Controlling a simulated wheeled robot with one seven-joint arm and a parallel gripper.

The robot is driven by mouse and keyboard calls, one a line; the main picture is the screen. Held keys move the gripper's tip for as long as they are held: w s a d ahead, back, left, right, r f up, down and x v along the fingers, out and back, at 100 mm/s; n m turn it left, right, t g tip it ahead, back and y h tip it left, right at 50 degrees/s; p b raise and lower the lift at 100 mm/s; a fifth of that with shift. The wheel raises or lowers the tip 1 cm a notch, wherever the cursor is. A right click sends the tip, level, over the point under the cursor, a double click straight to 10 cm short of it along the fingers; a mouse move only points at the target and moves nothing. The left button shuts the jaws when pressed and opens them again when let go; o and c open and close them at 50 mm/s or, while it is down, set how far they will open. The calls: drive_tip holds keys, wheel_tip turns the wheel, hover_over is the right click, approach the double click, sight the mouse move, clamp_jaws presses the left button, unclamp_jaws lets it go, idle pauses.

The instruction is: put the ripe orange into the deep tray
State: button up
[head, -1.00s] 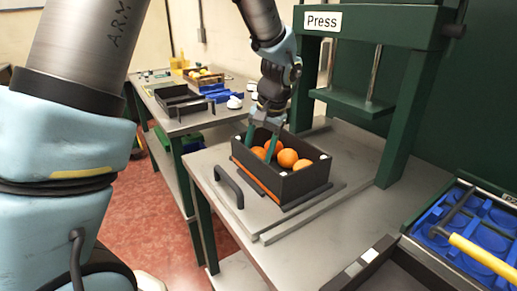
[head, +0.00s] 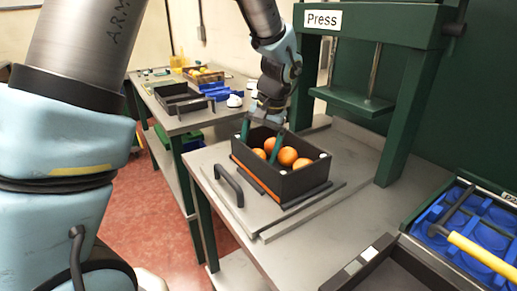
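My gripper (head: 261,140) is above the left back part of a black box (head: 306,181) on the near table. Its two green fingers are spread apart, with no fruit visibly gripped. Several oranges lie in that box, among them one at the front middle (head: 287,156) and one at the right (head: 302,163). Another orange (head: 260,153) sits low at the left, below the fingers. The right finger partly hides the fruit behind it. All look similarly orange; I cannot tell which is ripe. A black tray (head: 352,285) shows at the bottom right edge; I cannot tell which container is the deep tray.
A green press (head: 375,20) labelled "Press" stands behind the box. The back table holds black trays (head: 172,106), blue pieces, white cups and a box of fruit (head: 190,76).

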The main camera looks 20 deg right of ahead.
drive_tip(key=shift+w+a+r+p+v, duration=0.1)
drive_tip(key=shift+w+a+p+v, duration=0.15)
drive_tip(key=shift+p+v, duration=1.05)
drive_tip(key=shift+w+a+r+p+v, duration=0.1)
drive_tip(key=shift+w+a+p+v, duration=0.1)
drive_tip(key=shift+p+v, duration=1.1)
drive_tip(key=shift+w+a+p+v, duration=0.25)
drive_tip(key=shift+p+v, duration=0.5)
drive_tip(key=shift+v, duration=1)
drive_tip(key=shift+a, duration=0.1)
drive_tip(key=w+a+n+h, duration=0.1)
drive_tip(key=a+n, duration=0.3)
drive_tip(key=a, duration=1.3)
drive_tip(key=shift+w+f+g, duration=0.35)
drive_tip(key=shift+g, duration=0.05)
drive_tip(key=shift+o, duration=0.3)
drive_tip(key=s+a+f+n+h, duration=0.1)
drive_tip(key=s+a+n, duration=0.3)
drive_tip(key=a, duration=0.9)
drive_tip(key=shift+s+t+b, duration=0.3)
drive_tip(key=shift+s+b, duration=0.05)
drive_tip(key=shift+s, duration=0.25)
drive_tip(key=shift+a+f, duration=0.1)
drive_tip(key=shift+f, duration=0.05)
